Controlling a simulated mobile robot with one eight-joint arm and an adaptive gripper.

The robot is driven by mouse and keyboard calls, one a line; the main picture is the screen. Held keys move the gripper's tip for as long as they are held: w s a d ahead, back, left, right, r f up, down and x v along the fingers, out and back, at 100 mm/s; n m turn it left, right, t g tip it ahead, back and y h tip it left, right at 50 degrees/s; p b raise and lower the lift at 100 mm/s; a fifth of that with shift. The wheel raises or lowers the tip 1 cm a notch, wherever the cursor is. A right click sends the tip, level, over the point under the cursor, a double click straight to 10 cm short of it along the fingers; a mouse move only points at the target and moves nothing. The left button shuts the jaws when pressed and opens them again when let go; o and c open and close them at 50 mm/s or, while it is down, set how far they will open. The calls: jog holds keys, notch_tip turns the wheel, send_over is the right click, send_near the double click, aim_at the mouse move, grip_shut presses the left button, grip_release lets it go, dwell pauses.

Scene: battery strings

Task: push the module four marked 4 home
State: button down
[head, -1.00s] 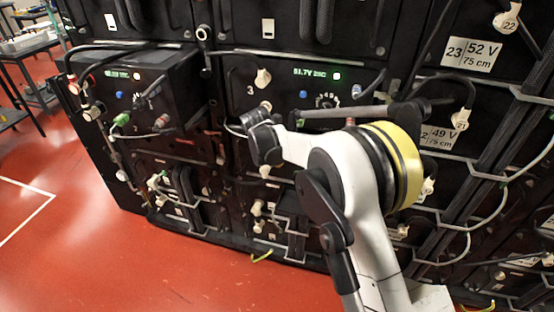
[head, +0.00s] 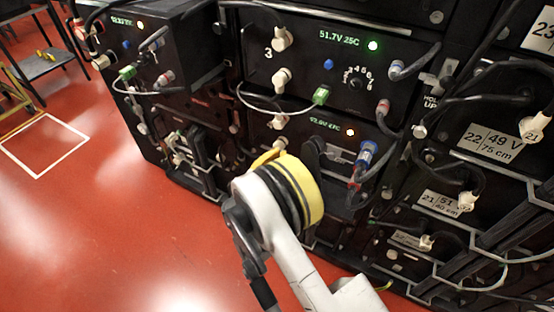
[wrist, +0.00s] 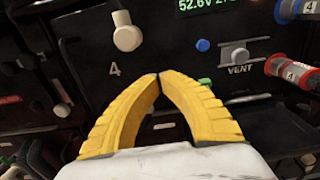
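Module four (wrist: 222,75) fills the wrist view: a black front with a printed 4, a green readout starting 52.6V, a blue button and a knob marked VENT. In the head view, its front (head: 300,121) appears as the unit below the one marked 3, partly hidden by my arm. My gripper (wrist: 158,76) has two curved yellow fingers whose tips meet, with nothing seen between them. The tips are over the front, between the 4 and the blue button. I cannot tell whether they touch it.
Module three (head: 300,58) is above. Looped cables cross the rack front. Red floor (head: 90,200) is open at left.

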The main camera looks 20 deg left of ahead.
aim_at(294, 135)
jog(key=w+b, duration=0.1)
jog(key=w, duration=0.4)
jog(key=w+b, duration=0.1)
jog(key=w, duration=0.1)
jog(key=shift+w+d+f+b, duration=0.15)
jog(key=shift+w+d+b, duration=0.15)
jog(key=shift+w+b, duration=0.1)
jog(key=shift+w, duration=0.55)
jog(key=shift+w+d+r, duration=0.1)
jog(key=shift+w+r, duration=0.05)
jog(key=shift+w, duration=0.4)
jog(key=shift+w+r, duration=0.1)
jog(key=shift+w, duration=0.45)
